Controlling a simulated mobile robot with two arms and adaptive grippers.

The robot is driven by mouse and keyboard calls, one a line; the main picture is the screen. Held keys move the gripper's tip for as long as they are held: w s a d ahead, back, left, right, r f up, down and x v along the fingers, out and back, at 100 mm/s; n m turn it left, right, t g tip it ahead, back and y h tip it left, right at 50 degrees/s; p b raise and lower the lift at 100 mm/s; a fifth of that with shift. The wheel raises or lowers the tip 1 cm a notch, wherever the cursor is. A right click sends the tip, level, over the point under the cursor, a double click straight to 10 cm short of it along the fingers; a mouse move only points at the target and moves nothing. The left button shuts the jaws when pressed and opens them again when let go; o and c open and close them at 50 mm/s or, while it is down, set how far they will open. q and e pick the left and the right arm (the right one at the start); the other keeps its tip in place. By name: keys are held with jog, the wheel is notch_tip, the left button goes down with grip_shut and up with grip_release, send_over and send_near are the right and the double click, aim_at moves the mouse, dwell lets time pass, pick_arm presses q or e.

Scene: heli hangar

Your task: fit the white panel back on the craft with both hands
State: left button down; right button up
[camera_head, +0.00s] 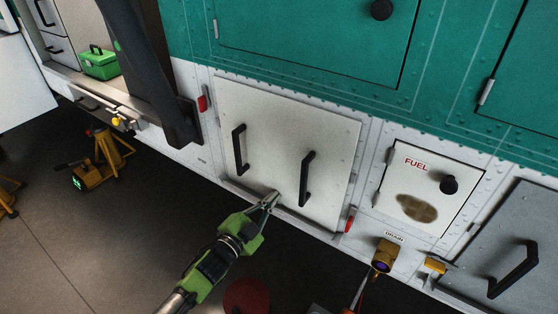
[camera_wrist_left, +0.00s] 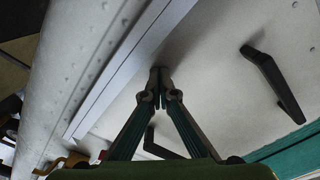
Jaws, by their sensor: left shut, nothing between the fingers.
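The white panel (camera_head: 275,158) sits against the craft's side (camera_head: 375,140), looking roughly flush in its frame. It has two upright black handles, the left handle (camera_head: 239,149) and the right handle (camera_head: 306,178). A red latch (camera_head: 202,103) is at its upper left and another red latch (camera_head: 349,219) at its lower right. My left gripper (camera_head: 272,197) is shut and empty at the panel's lower edge, below and between the handles. In the left wrist view its fingertips (camera_wrist_left: 160,75) meet near the panel face (camera_wrist_left: 215,60); contact is unclear. My right gripper is not in view.
A fuel door (camera_head: 430,180) with a black knob and a brass drain fitting (camera_head: 384,255) are to the right. A grey panel with a black handle (camera_head: 513,270) is further right. Yellow jack stands (camera_head: 105,155) stand on the floor at left. A green toolbox (camera_head: 99,63) sits in an opening.

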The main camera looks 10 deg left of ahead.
pick_arm(q)
jog(key=shift+s, duration=0.1)
jog(key=p+v, duration=0.2)
jog(key=v, duration=0.4)
jog(key=shift+s+a, duration=0.15)
jog(key=shift+s, duration=0.25)
dwell(0.3)
